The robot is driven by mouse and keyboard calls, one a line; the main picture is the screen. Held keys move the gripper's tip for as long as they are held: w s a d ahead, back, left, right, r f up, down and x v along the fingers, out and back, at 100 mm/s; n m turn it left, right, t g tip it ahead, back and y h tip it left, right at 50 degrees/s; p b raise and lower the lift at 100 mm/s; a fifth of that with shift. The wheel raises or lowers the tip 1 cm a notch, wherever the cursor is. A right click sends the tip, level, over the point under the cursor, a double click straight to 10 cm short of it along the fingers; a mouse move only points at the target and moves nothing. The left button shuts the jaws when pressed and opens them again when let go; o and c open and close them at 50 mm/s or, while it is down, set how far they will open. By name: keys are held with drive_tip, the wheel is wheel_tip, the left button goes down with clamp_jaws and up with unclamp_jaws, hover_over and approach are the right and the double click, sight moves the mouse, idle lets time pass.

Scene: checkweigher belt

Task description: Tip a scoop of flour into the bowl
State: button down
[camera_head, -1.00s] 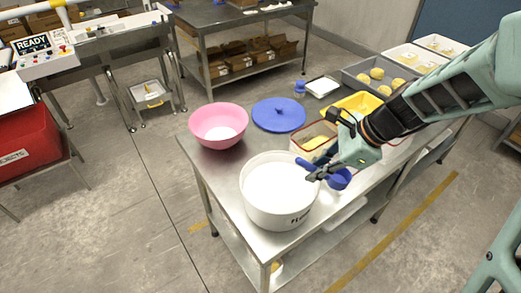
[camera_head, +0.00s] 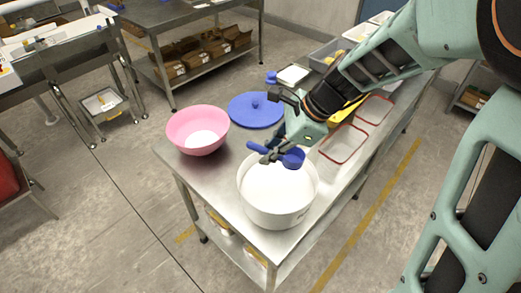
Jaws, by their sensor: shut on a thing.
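A pink bowl (camera_head: 197,130) stands at the left corner of the steel table, with some white flour in its bottom. A large white tub (camera_head: 277,207) full of white flour (camera_head: 277,183) stands to its right and nearer. My gripper (camera_head: 268,156) is shut on a blue scoop (camera_head: 292,158) and holds it above the far rim of the tub. The scoop's cup is at the right and its handle points left. I cannot see whether flour is in the cup.
A blue lid (camera_head: 255,110) lies on the steel table (camera_head: 187,172) behind the bowl and tub. Red-rimmed clear containers (camera_head: 344,144) stand right of the tub, under my arm. A yellow tray (camera_head: 346,112) and a grey crate (camera_head: 328,55) are farther back. A small gap separates bowl and tub.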

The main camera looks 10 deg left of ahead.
drive_tip(key=shift+f+b, duration=5.9)
drive_tip(key=shift+f, duration=1.25)
drive_tip(key=shift+r, duration=0.15)
wheel_tip(320, 180, up, 12)
drive_tip(key=p, duration=1.1)
drive_tip(key=shift+d, duration=0.15)
